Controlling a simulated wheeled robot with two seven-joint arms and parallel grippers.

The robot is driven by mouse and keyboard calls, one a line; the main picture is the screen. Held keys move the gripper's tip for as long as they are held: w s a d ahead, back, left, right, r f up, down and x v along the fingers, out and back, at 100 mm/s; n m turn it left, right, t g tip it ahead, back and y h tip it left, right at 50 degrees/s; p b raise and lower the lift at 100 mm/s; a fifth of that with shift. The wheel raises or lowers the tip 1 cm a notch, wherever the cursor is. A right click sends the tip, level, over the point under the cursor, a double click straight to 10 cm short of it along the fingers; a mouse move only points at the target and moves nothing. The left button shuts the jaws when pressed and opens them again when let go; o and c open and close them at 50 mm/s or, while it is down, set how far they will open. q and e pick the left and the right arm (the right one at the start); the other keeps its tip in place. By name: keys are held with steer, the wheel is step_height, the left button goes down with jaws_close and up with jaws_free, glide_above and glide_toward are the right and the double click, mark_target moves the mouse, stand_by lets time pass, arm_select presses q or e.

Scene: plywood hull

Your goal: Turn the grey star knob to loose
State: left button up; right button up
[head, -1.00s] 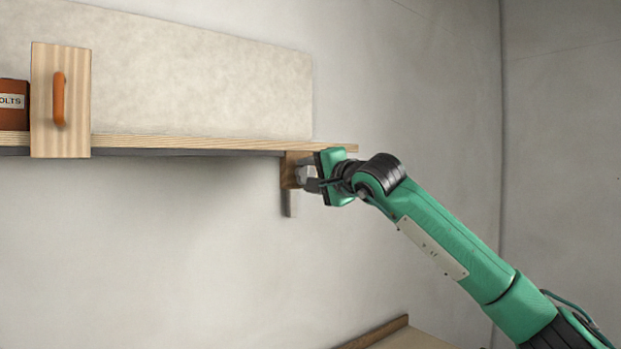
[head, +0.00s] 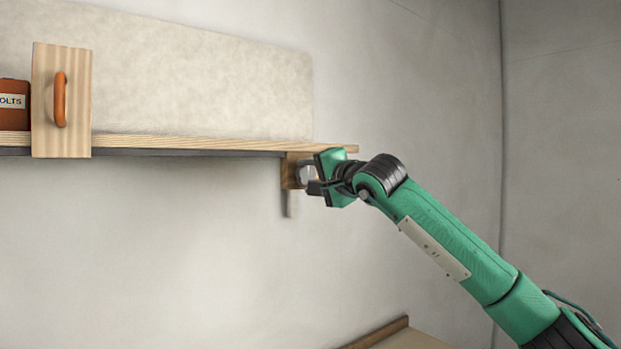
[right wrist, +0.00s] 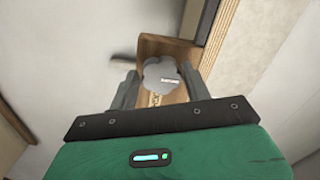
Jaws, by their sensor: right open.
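The grey star knob (right wrist: 160,74) shows in the right wrist view on a wooden block (right wrist: 178,50). A small label with lettering too small to read is on the knob, and partly hidden lettering is on the wood below it. My right gripper (right wrist: 159,71) is open, with one finger on each side of the knob. I cannot tell whether the fingers touch it. In the head view the knob (head: 306,173) is partly hidden by my right gripper (head: 314,181), under the shelf's right end. My left gripper is not in view.
A long wooden shelf (head: 200,143) runs just above the right gripper. A wood-edged surface (head: 385,334) lies low. The space below the shelf is clear.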

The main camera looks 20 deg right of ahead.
steer(key=b+v, duration=0.5)
steer(key=v, duration=0.8)
steer(key=shift+s, duration=0.3)
